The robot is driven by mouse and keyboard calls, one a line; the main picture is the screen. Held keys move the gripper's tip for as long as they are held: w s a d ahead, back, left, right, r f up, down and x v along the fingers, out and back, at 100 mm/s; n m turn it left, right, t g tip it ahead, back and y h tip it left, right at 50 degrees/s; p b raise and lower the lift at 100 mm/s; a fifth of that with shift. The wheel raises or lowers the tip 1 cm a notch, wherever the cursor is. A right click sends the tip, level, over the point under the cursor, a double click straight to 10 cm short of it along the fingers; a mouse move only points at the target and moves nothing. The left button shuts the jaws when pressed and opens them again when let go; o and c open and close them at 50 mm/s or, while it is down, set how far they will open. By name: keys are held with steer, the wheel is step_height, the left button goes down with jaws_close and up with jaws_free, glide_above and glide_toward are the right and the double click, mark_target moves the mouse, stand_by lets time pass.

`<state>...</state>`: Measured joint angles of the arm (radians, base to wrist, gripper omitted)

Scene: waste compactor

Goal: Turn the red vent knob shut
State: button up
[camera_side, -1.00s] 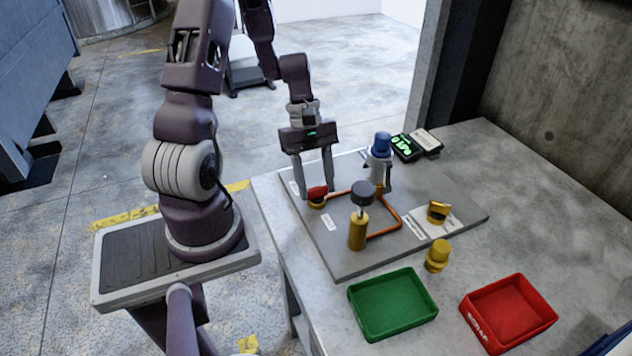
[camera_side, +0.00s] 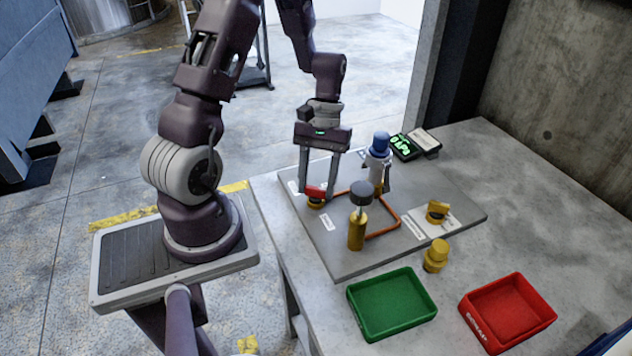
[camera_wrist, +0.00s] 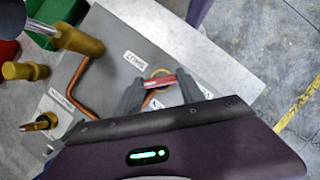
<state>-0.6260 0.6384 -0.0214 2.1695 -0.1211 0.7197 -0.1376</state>
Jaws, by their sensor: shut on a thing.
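The red vent knob (camera_side: 315,192) sits on a brass fitting at the left end of the grey panel, where the orange pipe (camera_side: 381,233) begins. My gripper (camera_side: 317,196) points down over it, its two fingers closed on the sides of the knob's red bar. In the wrist view the red knob (camera_wrist: 160,82) lies between the two dark fingertips (camera_wrist: 160,88), with the brass ring showing behind it. The fingers hide the ends of the red bar.
A brass post with a dark round top (camera_side: 357,232) stands close to the right of my gripper. A blue-capped fitting (camera_side: 380,145) stands behind. A brass valve (camera_side: 437,211), a loose brass piece (camera_side: 436,256), a green tray (camera_side: 353,309) and a red tray (camera_side: 468,312) lie further right.

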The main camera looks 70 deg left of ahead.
steer(key=m, duration=0.2)
steer(key=m+g+y, duration=0.1)
steer(key=m, duration=0.1)
steer(key=shift+w+d+m, duration=0.1)
steer(key=shift+d+m, duration=0.05)
steer(key=shift+m, duration=0.15)
steer(key=m+y, duration=0.2)
steer(key=m, duration=0.3)
steer(key=shift+d, duration=0.1)
stand_by(0.4)
steer(key=o, duration=1.4)
steer(key=shift+c, duration=0.2)
steer(key=shift+r, duration=0.1)
steer(key=v, duration=0.7)
steer(key=shift+w+d, duration=0.15)
